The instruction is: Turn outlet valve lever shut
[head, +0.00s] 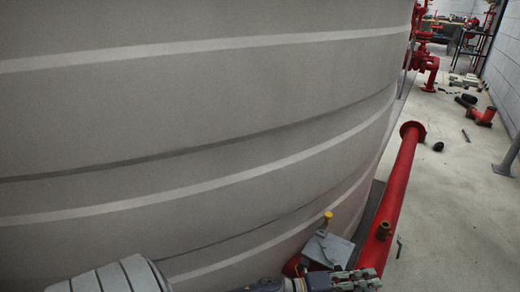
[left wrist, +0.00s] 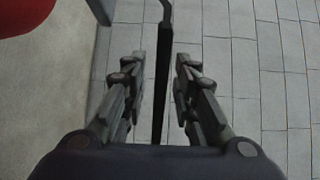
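A thin dark lever (left wrist: 162,65) runs upright through the middle of the left wrist view, with a bent top end. My left gripper (left wrist: 160,75) has its two fingers spread on either side of it, with gaps visible on both sides. The lever's lower end is hidden by the gripper body. In the head view my left gripper (head: 345,281) is at the bottom edge, beside a red pipe (head: 400,185). I cannot make out the lever there. My right gripper is not in view.
A large grey tank (head: 190,110) fills the left of the head view. Red pipework (head: 427,70) and loose parts (head: 484,116) lie farther back. Floor at the right is partly clear.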

